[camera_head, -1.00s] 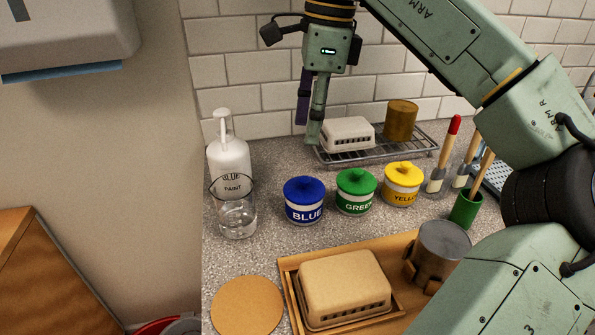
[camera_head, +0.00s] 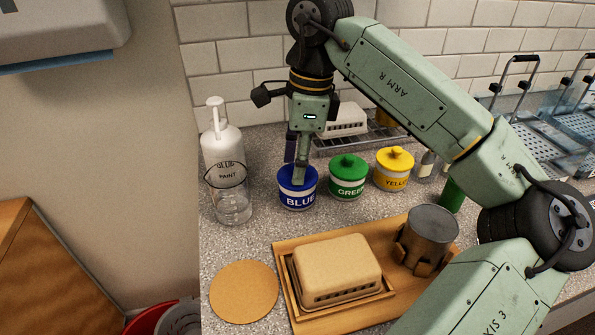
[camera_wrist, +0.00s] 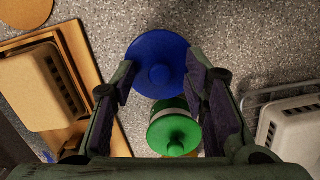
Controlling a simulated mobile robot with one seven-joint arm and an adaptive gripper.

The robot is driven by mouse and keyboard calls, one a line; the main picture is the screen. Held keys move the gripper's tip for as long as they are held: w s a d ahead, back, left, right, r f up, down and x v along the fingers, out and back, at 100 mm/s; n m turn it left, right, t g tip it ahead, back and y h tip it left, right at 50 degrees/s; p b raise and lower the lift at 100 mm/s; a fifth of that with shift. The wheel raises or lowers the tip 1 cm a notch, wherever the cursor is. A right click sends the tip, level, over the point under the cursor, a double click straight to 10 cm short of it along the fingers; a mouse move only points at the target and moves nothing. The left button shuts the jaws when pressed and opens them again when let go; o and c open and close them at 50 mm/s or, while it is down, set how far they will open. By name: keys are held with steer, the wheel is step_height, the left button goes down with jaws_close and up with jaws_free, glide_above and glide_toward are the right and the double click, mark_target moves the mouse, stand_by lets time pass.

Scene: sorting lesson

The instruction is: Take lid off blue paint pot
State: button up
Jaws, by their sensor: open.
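The blue paint pot (camera_head: 299,199) stands upright on the speckled counter, with its blue lid (camera_head: 297,176) on. In the wrist view the round blue lid (camera_wrist: 158,66) and its knob show from above. My gripper (camera_head: 297,172) is just above and at the lid, pointing down, and covers part of the lid in the head view. In the wrist view my gripper (camera_wrist: 160,85) is open, with its dark fingers on either side of the lid's lower edge. I cannot tell whether the fingers touch it.
The green pot (camera_head: 347,178) stands close on the right of the blue pot, then the yellow pot (camera_head: 393,171). A wooden tray (camera_head: 285,262) lies in front, beside a cork disc (camera_head: 244,291).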

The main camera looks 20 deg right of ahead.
steer(key=shift+c, duration=0.6)
steer(key=c, duration=0.8)
steer(key=shift+o, duration=0.2)
steer(key=shift+r, duration=0.1)
steer(key=shift+r+b, duration=0.35)
steer(key=shift+r, duration=0.2)
step_height(320, 180, up, 2)
steer(key=shift+s+r+b, duration=0.1)
steer(key=shift+b, duration=0.4)
steer(key=s+b, duration=0.1)
steer(key=s, duration=0.4)
steer(key=s+d+r+b, duration=0.1)
steer(key=s, duration=0.4)
steer(key=s+b, duration=0.1)
steer(key=s, duration=0.4)
steer(key=shift+s+d+r, duration=0.25)
steer(key=shift+s, duration=0.2)
